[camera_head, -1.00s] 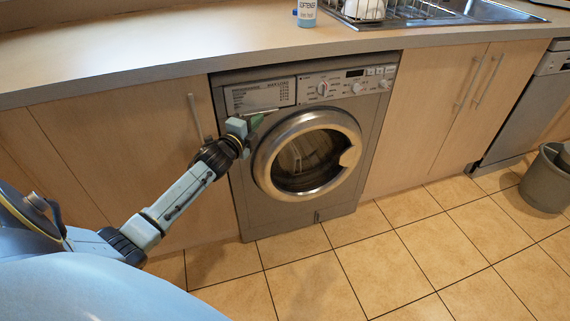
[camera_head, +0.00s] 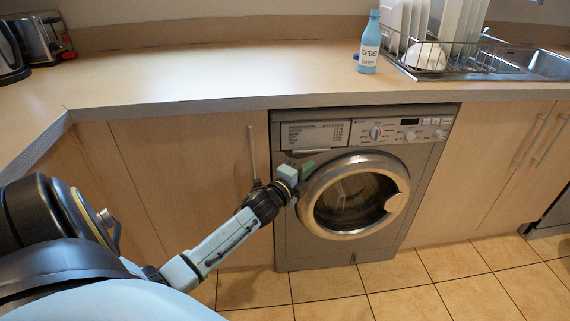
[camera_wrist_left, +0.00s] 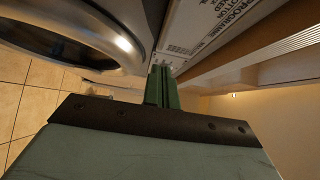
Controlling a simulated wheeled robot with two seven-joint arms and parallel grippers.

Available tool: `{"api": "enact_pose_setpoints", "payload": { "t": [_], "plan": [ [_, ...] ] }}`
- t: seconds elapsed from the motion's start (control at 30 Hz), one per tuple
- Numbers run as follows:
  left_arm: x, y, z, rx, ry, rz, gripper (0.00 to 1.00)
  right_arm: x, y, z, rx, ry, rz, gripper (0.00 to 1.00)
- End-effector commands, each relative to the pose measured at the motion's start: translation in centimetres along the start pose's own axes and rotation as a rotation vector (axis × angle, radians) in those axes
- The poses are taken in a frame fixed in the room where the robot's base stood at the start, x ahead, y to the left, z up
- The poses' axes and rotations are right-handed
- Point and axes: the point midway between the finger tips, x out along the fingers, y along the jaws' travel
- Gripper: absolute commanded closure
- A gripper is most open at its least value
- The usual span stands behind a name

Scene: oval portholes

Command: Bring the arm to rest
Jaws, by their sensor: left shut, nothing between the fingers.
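My left arm reaches in from the left in the head view. Its left gripper (camera_head: 308,167) is in front of the upper left of the washing machine (camera_head: 290,240), beside the round door (camera_head: 312,215). The gripper's green fingers also show in the left wrist view (camera_wrist_left: 161,88), closed together with nothing between them. They point toward the machine's front, near the printed detergent drawer panel (camera_wrist_left: 195,25). I cannot tell whether the fingertips touch the machine. The washer door looks closed. My right gripper is not in view.
The worktop (camera_head: 200,75) runs above the machine. A blue bottle (camera_head: 369,45) and a dish rack (camera_head: 440,60) with plates stand on it, beside the sink (camera_head: 550,65). A toaster (camera_head: 40,38) is at the far left. The tiled floor (camera_head: 420,290) in front is clear.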

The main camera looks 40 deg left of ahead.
Motion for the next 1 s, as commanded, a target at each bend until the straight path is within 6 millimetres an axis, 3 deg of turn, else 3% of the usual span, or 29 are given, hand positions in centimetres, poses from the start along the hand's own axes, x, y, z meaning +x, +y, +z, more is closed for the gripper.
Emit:
{"api": "enact_pose_setpoints", "payload": {
  "t": [0.2,0.4,0.6,0.87,1.0],
  "plan": [
    [-4.4,0.0,0.0,0.0,0.001,0.004,1.0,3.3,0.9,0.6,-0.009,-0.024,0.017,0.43],
    [-7.4,0.0,0.0,0.0,0.001,0.003,1.0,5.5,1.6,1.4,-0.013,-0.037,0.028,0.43],
    [-8.6,0.1,-0.1,0.0,0.002,0.001,1.0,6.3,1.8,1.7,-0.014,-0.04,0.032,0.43],
    [-8.7,0.3,-0.1,-0.006,0.002,0.006,1.0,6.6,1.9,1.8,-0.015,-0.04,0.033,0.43],
    [-9.4,3.5,-0.2,-0.097,-0.006,0.079,1.0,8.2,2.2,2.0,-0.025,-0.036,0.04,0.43]
  ]
}}
